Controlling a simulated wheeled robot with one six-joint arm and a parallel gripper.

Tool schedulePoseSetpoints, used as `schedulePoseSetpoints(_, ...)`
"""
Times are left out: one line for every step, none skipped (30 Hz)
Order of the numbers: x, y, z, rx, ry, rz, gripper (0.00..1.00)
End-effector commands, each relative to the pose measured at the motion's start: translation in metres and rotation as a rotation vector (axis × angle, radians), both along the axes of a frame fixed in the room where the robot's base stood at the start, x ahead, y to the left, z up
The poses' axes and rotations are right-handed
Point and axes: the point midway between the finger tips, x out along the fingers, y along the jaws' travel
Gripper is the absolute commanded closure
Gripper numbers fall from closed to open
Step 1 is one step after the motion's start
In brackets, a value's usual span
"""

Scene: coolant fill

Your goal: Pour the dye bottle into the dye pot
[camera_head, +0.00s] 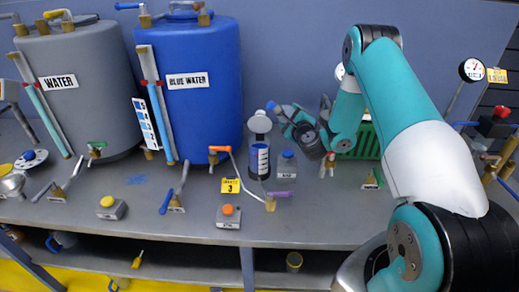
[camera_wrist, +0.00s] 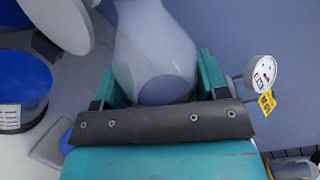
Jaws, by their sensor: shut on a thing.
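My gripper (camera_head: 296,122) is shut on the dye bottle in the wrist view (camera_wrist: 155,55). The bottle is pale and translucent, with a bluish-grey round patch near the jaws. In the head view the dye bottle (camera_head: 283,114) is small, partly hidden by the gripper, and tilted with its end pointing up and left. What seems to be the dye pot (camera_head: 260,160) is a clear cylinder with dark blue liquid and a grey lid (camera_head: 260,122) raised above it. The gripper is above and right of the pot. I see no stream of liquid.
A grey water tank (camera_head: 75,90) and a blue water tank (camera_head: 205,105) stand at left. A small grey box with a blue knob (camera_head: 288,170) stands right beside the pot. A green crate (camera_head: 365,142) is behind my arm. Valves and levers line the bench (camera_head: 130,205).

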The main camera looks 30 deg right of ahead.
Motion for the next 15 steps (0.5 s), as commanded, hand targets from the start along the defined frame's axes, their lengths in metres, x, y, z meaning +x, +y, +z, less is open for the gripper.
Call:
schedulePoseSetpoints(0.0,0.0,-0.013,0.006,-0.004,0.001,0.72)
schedulePoseSetpoints(0.001,0.001,-0.016,0.01,-0.005,0.001,0.72)
schedulePoseSetpoints(0.001,0.001,-0.02,0.015,-0.007,0.001,0.72)
schedulePoseSetpoints(0.001,0.001,-0.024,0.018,-0.008,0.001,0.72)
schedulePoseSetpoints(0.001,0.002,-0.027,0.022,-0.01,0.001,0.72)
schedulePoseSetpoints(0.001,0.002,-0.031,0.028,-0.012,0.001,0.72)
schedulePoseSetpoints(0.001,0.002,-0.035,0.032,-0.013,0.001,0.72)
schedulePoseSetpoints(0.001,0.003,-0.038,0.035,-0.015,0.002,0.72)
schedulePoseSetpoints(0.001,0.002,-0.02,0.048,-0.021,0.001,0.72)
schedulePoseSetpoints(0.001,0.002,-0.015,0.058,-0.024,0.0,0.72)
schedulePoseSetpoints(0.001,0.002,-0.011,0.067,-0.026,-0.001,0.72)
schedulePoseSetpoints(0.001,0.002,-0.007,0.081,-0.032,-0.002,0.72)
schedulePoseSetpoints(0.0,0.002,-0.003,0.092,-0.034,-0.003,0.72)
schedulePoseSetpoints(0.0,0.002,0.001,0.101,-0.037,-0.004,0.72)
schedulePoseSetpoints(0.0,0.002,0.006,0.116,-0.043,-0.005,0.72)
